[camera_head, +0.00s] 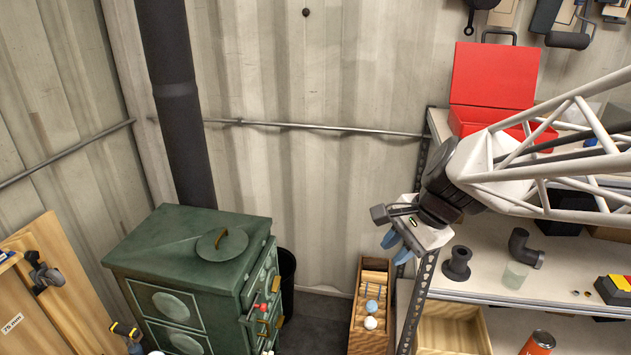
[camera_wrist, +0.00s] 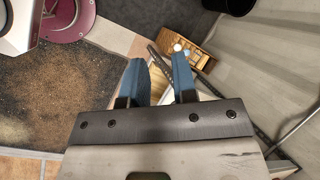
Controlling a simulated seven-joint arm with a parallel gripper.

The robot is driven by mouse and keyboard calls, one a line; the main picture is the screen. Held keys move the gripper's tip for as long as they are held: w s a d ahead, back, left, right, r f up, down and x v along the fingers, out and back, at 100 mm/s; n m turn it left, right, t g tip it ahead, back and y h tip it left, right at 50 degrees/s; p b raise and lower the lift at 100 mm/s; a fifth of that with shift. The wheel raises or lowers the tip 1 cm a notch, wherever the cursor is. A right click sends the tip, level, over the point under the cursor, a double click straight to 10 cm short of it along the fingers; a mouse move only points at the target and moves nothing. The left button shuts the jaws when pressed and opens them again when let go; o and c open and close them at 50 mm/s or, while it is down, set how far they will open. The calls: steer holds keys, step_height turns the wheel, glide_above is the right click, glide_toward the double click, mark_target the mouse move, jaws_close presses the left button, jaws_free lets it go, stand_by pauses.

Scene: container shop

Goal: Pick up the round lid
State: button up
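The round lid (camera_head: 233,245) is a dark green disc with a curved brass-coloured handle. The lid is not seen in the wrist view.
A dark stovepipe (camera_head: 178,110) rises behind the lid. A wooden crate (camera_head: 359,335) with small items stands on the floor between stove and shelf. The shelf (camera_head: 480,285) holds pipe fittings and a red toolbox (camera_head: 493,75). The air between gripper and stove looks clear.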

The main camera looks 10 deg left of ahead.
steer(key=w+a+f+m+g+y, duration=0.1)
steer(key=w+a+f+m+y, duration=0.2)
steer(key=w+a+m, duration=0.6)
steer(key=m+y, duration=0.6)
steer(key=m, duration=1)
glide_above(241, 244)
steer(key=d, duration=0.3)
steer(key=f, duration=2)
steer(key=shift+s+d, duration=0.15)
steer(key=shift+s, duration=0.05)
steer(key=shift+w+a+f+m, duration=0.15)
steer(key=shift+a+f+m, duration=0.15)
steer(key=shift+a+f, duration=0.1)
steer(key=shift+x, duration=1.25)
steer(key=shift+a, duration=0.1)
